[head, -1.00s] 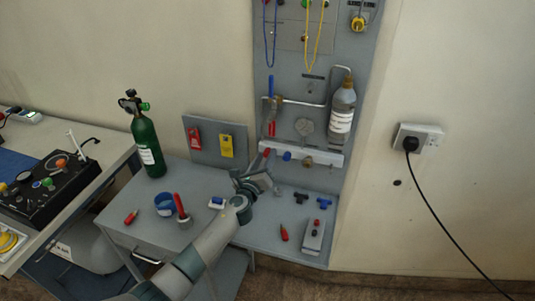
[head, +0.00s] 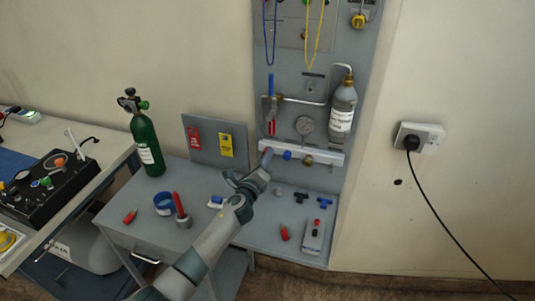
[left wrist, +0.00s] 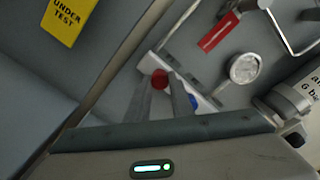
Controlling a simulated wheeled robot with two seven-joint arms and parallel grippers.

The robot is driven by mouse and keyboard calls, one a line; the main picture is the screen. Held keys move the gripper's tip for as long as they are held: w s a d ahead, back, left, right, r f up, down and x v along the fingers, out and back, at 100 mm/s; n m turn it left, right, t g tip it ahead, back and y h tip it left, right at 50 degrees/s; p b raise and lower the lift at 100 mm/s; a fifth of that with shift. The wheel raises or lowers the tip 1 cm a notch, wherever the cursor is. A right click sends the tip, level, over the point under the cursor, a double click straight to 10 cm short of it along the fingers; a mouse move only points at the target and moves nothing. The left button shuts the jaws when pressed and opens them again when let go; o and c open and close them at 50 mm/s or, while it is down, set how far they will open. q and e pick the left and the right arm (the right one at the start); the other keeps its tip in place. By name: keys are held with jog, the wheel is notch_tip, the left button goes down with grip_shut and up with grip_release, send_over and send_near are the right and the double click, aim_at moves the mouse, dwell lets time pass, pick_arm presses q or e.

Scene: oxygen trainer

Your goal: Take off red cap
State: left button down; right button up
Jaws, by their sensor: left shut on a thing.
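The red cap (head: 267,151) is at the left end of the white bar (head: 322,158) on the grey wall panel. In the left wrist view the red cap (left wrist: 159,79) shows as a round red end between my two fingers. My left gripper (head: 263,165) is shut on it, coming from the front and below; the fingers (left wrist: 164,93) lie on either side of it. I cannot tell whether the cap is still seated on the bar. My right gripper is in neither view.
A blue cap (head: 287,155) and a brass fitting (head: 308,161) sit close by on the bar. Above are a gauge (head: 305,125), a red lever (head: 271,128) and a grey bottle (head: 343,108). Tees and tools lie on the shelf below. A green cylinder (head: 147,145) stands left.

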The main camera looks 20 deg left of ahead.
pick_arm(q)
jog(key=n, duration=0.3)
dwell(0.4)
jog(key=shift+n+b, duration=0.3)
jog(key=shift+n, duration=0.1)
jog(key=n, duration=0.3)
jog(key=shift+n, duration=1.8)
